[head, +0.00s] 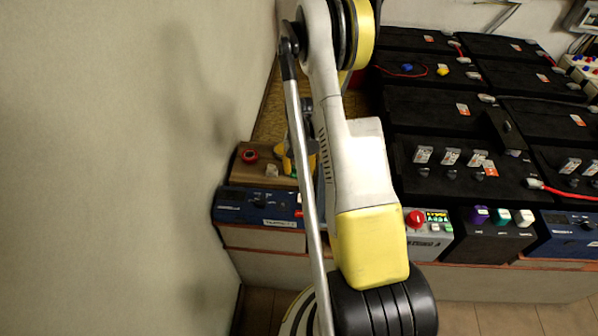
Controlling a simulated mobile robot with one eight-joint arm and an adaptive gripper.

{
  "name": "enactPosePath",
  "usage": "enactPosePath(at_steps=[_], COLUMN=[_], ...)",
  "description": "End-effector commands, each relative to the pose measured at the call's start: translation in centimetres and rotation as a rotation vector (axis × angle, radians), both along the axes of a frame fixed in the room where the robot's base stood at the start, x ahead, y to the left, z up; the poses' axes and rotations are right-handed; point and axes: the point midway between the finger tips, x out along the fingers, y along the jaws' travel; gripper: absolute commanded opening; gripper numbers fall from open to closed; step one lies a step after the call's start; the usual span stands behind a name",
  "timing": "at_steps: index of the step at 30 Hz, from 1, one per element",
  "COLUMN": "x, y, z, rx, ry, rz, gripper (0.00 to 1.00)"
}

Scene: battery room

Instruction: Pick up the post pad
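A small red ring with a dark centre (249,156) lies on a brown surface (243,175) at the left end of the bench. It may be the post pad, but I cannot tell for sure. A small pale piece (271,170) lies to its right. The end of my arm is mostly hidden behind my own white and yellow link. Some yellow parts just right of the ring may belong to my gripper, but its fingers cannot be made out. I cannot see whether it holds anything.
Several black batteries (430,108) fill the bench on the right, with upright grey-white pieces and red cables on them. Blue units (257,207) and a grey box with a red button (428,240) stand along the front edge. A bare wall (110,150) closes the left side.

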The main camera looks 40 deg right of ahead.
Motion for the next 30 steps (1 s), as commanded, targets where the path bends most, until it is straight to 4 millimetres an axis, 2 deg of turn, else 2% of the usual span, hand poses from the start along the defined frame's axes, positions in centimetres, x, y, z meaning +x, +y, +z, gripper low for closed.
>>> enactPosePath(at_steps=[14,19,23,30], x=[0.0,0.0,0.0,-2.8], y=[0.0,0.0,0.0,-4.7], z=[0.2,1.9,4.3,7.6], rx=[0.0,0.0,0.0,0.0], ry=[0.0,0.0,0.0,0.0], rz=[0.0,0.0,0.0,-0.006], gripper=[0.29,0.29,0.29,0.29])
